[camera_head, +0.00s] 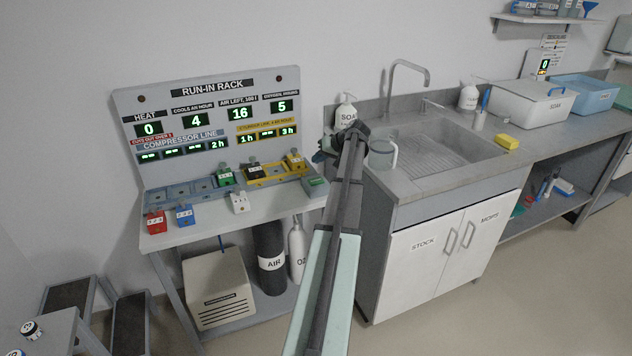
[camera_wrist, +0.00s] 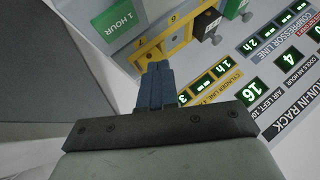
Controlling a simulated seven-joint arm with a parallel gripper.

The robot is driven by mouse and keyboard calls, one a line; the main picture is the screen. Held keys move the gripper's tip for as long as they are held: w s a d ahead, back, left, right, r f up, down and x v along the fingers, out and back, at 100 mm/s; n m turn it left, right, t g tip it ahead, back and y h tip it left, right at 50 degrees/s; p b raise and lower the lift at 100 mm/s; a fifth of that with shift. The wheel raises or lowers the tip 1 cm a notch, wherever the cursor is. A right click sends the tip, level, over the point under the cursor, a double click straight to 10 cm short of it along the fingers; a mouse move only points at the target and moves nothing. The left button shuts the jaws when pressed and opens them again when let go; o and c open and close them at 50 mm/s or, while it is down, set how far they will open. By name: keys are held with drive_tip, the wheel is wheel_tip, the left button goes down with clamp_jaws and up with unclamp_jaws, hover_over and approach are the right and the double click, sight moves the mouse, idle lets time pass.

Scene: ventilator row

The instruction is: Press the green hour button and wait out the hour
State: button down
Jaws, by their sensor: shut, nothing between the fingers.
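The green hour button, a block marked "1 HOUR" (camera_wrist: 122,25), is at the upper left in the wrist view. In the head view it (camera_head: 316,185) sits at the right end of the rack's ledge, beside my arm. My gripper (camera_wrist: 157,68) has its blue fingers shut and empty. In the wrist view the fingertips appear below and right of the button, over the edge of the yellow cylinder strip (camera_wrist: 180,42); I cannot tell their height above it. In the head view my wrist mostly hides the fingers. The run-in rack (camera_head: 290,105) shows heat 0, cools 4, air left 16 and 5.
A green unit (camera_head: 226,176) stands in the compressor line, a dark unit (camera_head: 254,170) and a yellow unit (camera_head: 295,162) in the cylinder line. Red (camera_head: 156,222), blue (camera_head: 184,215) and white (camera_head: 239,204) units stand on the front shelf.

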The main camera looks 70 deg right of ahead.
sight(318, 180)
drive_tip(key=shift+f, duration=2.85)
drive_tip(key=shift+f, duration=0.8)
idle(0.6)
drive_tip(key=shift+r, duration=0.8)
drive_tip(key=shift+r, duration=0.15)
drive_tip(key=shift+r, duration=2.35)
